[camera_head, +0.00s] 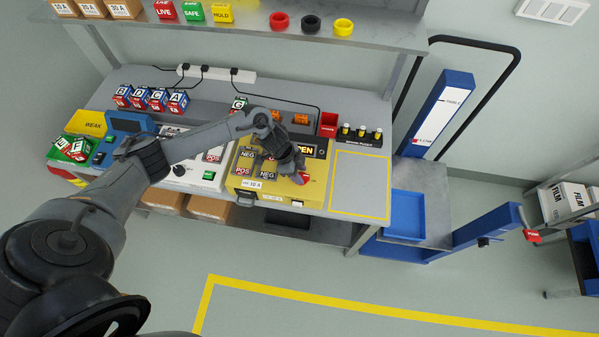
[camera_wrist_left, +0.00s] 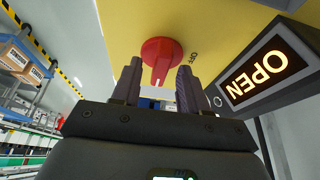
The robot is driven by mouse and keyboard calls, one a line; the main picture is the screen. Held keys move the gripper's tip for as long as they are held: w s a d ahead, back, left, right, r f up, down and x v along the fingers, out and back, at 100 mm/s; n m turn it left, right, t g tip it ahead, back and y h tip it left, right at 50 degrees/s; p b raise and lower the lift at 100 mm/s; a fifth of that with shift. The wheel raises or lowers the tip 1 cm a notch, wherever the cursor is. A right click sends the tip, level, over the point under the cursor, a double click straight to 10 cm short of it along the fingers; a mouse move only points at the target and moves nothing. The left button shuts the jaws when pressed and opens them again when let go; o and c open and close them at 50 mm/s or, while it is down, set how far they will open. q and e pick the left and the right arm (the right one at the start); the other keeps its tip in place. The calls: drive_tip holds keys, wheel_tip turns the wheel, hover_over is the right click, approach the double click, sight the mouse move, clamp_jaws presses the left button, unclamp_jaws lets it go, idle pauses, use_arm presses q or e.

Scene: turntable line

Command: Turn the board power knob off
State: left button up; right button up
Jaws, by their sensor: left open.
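The yellow board (camera_head: 312,192) lies on the bench in the head view. Its red power knob (camera_head: 304,179) shows partly beside my left gripper (camera_head: 297,168). In the left wrist view the red knob (camera_wrist_left: 161,53) is large, with its grip ridge pointing down toward my gripper. The OFF mark (camera_wrist_left: 193,56) is to the right of the knob. The fingers of my left gripper (camera_wrist_left: 159,82) are open, one on each side of the knob's ridge; I cannot tell whether they touch it. My right gripper is not in view.
A lit OPEN sign (camera_wrist_left: 257,75) stands close to the right finger. A white unit (camera_head: 195,172) and lettered cubes (camera_head: 150,98) are left of the board. A yellow-outlined bench area (camera_head: 360,185) to its right is clear. A shelf (camera_head: 300,33) hangs above.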

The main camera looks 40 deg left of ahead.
use_arm(q)
drive_tip(key=shift+f, duration=0.2)
clamp_jaws()
idle(0.3)
